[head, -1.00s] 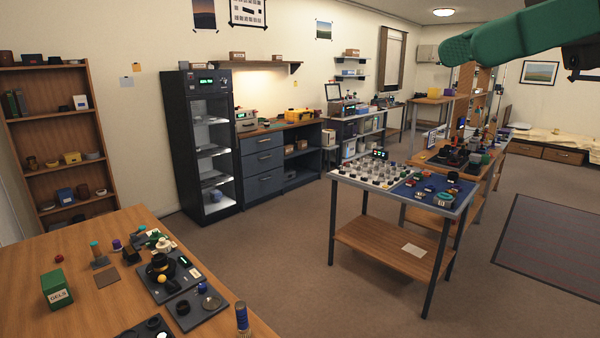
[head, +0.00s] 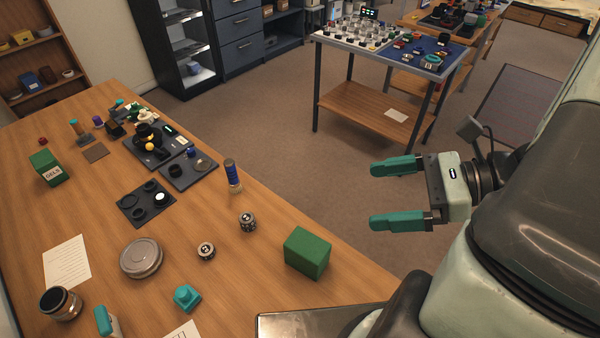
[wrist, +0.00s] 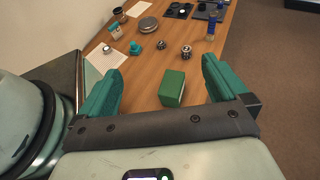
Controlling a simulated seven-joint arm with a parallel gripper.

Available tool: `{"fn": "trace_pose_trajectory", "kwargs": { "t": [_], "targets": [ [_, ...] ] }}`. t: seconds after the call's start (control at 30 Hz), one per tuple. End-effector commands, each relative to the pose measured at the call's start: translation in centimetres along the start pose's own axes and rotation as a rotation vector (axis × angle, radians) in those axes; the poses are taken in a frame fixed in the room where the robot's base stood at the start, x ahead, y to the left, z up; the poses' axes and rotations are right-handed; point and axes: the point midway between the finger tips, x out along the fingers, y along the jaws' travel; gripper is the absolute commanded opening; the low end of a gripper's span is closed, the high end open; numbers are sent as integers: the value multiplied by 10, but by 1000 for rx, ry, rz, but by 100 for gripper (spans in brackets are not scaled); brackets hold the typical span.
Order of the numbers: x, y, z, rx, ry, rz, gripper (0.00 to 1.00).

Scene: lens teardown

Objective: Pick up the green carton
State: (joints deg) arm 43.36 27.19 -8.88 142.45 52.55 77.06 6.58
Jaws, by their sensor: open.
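A plain green carton (head: 307,252) stands near the right edge of the wooden table. It also shows in the wrist view (wrist: 172,88), ahead of and between my fingers but apart from them. A second green box with a white label reading "GELS" (head: 47,168) stands at the table's left side. My gripper (head: 373,195) has two teal fingers spread wide with nothing between them. In the head view it is to the right of the plain carton, out past the table edge.
The wooden table (head: 215,265) also holds two small dark-and-silver cylinders (head: 206,251), a round metal tin (head: 141,258), a teal piece (head: 187,298) and a blue-and-tan cylinder (head: 232,176). Dark trays of parts (head: 147,203) lie farther back. Bare wood surrounds the plain carton.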

Motion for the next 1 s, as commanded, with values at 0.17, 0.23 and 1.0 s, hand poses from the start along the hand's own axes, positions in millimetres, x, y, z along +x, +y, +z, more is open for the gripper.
{"fn": "trace_pose_trajectory", "kwargs": {
  "t": [0.17,0.23,1.0],
  "targets": [
    [28,1,-67,12,-7,3,100],
    [38,1,-91,10,-6,2,100],
    [120,-1,-158,-1,-1,0,100]
  ]
}}
